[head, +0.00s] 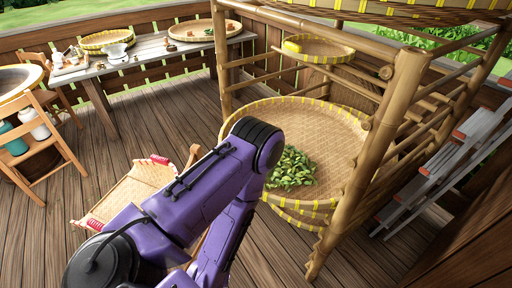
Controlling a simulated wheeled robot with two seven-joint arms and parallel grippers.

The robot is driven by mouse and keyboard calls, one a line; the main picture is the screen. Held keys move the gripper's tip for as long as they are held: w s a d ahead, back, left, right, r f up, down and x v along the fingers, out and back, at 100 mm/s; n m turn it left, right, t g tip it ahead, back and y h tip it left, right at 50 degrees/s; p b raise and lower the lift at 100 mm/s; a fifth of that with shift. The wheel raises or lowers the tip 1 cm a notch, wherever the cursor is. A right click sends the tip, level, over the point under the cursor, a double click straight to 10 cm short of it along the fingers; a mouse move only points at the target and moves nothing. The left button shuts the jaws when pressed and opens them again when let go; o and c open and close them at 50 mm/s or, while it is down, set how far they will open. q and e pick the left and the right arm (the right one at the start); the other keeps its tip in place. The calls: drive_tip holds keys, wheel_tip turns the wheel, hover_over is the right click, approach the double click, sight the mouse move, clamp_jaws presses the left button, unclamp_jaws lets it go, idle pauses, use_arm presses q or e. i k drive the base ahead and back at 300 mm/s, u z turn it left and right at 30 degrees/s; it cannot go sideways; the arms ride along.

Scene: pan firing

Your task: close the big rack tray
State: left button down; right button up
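The big round woven tray (300,120) has a yellow-banded rim and sits in the bamboo rack (385,130). Its left side appears to stick out past the rack's posts, so it looks partly pulled out. A pile of green leaves (291,168) lies on it. One purple arm of mine crosses the lower middle, and its elbow hides the tray's lower-left rim. I cannot tell whether the arm touches the tray. Neither gripper shows in the head view.
Another tray rim (305,222) shows below the big tray. A smaller tray (318,50) sits higher in the rack. A woven-seat chair (140,190) stands left of the rack. A table (150,50) with trays stands at the back left. A ladder (450,150) is at the right.

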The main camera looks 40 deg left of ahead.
sight(321, 137)
drive_tip(key=u, duration=0.3)
drive_tip(key=i, duration=1.15)
drive_tip(key=u, duration=0.65)
